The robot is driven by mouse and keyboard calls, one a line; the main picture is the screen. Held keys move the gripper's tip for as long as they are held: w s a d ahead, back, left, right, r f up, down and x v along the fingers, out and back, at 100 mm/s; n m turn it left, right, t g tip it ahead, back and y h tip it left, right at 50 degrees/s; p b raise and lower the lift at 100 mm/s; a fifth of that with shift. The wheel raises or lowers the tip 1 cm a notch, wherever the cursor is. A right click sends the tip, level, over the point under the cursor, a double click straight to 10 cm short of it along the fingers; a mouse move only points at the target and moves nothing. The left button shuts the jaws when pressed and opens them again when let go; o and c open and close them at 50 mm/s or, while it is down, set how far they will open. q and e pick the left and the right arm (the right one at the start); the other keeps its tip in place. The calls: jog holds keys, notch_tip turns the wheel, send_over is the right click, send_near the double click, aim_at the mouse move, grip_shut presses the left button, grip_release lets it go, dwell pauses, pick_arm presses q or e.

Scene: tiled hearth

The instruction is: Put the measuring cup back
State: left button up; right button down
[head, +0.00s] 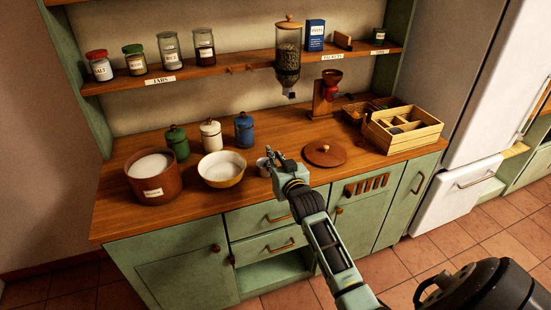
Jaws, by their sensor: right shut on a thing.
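My right gripper (273,157) reaches over the front of the wooden counter (225,196), just right of a cream bowl. It is shut on a small metal cup (263,167), which looks like the measuring cup. The cup is at or just above the counter top; I cannot tell if it touches. The gripper fingers hide part of it. My left gripper is not in view.
The cream bowl (222,170) and a brown canister (153,176) stand left, with several lidded pots (211,136) behind. A round wooden lid (325,153) lies right, near a grinder (326,96) and a wooden crate (404,143). The shelf (210,71) with jars and a dispenser (288,60) is above.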

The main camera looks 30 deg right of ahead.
jog(key=shift+f, duration=0.2)
jog(key=c, duration=1.7)
grip_release()
jog(key=shift+r, duration=0.1)
jog(key=shift+s+r, duration=0.1)
jog(key=shift+r, duration=0.05)
jog(key=b+v, duration=0.1)
jog(key=v, duration=1.1)
jog(key=shift+b, duration=0.35)
